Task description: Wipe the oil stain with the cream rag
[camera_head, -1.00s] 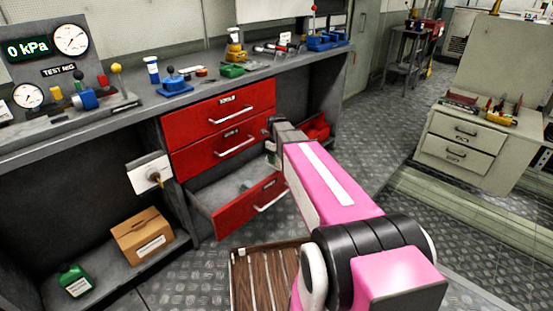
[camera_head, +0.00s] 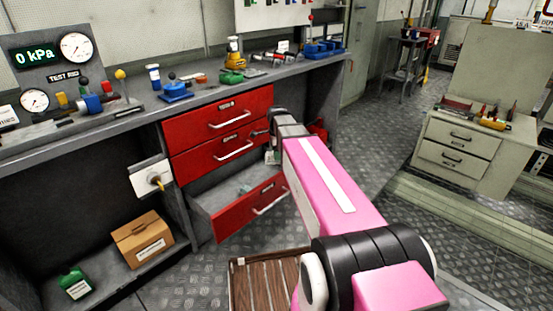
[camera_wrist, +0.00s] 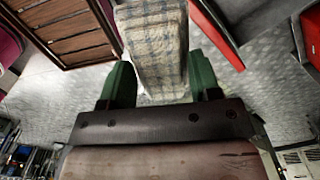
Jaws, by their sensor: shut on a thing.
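The cream rag (camera_wrist: 152,45), pale with a faint grey-blue check, hangs between the green fingers of my gripper (camera_wrist: 160,78) in the wrist view. My gripper is shut on it, and the rag extends away from the fingers above the floor. In the head view my gripper is small and partly hidden by my pink arm, in front of the red drawers near the bench's right part. I cannot make out an oil stain in either view.
The lowest red drawer (camera_head: 250,209) stands open; the upper red drawers (camera_head: 218,116) are shut. A slatted wooden pallet (camera_head: 267,284) lies on the floor nearby. Floor at right (camera_head: 385,140) is clear.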

